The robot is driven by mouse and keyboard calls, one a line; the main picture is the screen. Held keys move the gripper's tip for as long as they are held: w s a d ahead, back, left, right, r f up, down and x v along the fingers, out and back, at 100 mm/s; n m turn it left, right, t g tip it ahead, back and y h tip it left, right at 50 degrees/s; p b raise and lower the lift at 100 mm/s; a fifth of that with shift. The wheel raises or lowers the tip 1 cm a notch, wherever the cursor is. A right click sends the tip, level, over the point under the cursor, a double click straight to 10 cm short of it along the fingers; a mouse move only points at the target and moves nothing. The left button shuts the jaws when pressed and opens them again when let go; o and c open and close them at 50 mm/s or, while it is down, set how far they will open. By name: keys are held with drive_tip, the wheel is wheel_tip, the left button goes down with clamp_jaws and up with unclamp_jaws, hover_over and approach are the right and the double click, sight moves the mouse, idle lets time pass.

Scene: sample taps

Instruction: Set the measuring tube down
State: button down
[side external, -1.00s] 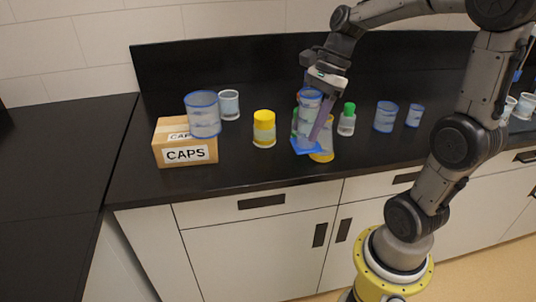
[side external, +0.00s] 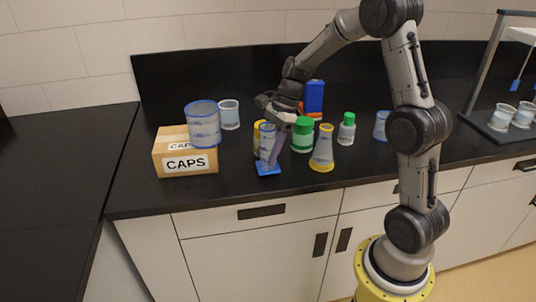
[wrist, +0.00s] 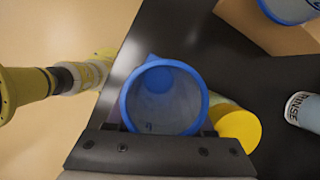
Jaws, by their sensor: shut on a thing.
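The measuring tube (side external: 264,146) is clear with a blue rim and a flat blue foot (side external: 268,169). It stands upright close to the countertop; I cannot tell whether the foot touches it.
A yellow-capped jar (wrist: 238,128) is close beside the tube. A CAPS box (side external: 185,161) with a blue-rimmed beaker (side external: 204,124) is left. Counter in front is clear.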

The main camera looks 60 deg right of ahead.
drive_tip(key=shift+f, duration=0.65)
drive_tip(key=shift+f, duration=0.15)
drive_tip(key=shift+c, duration=1.4)
unclamp_jaws()
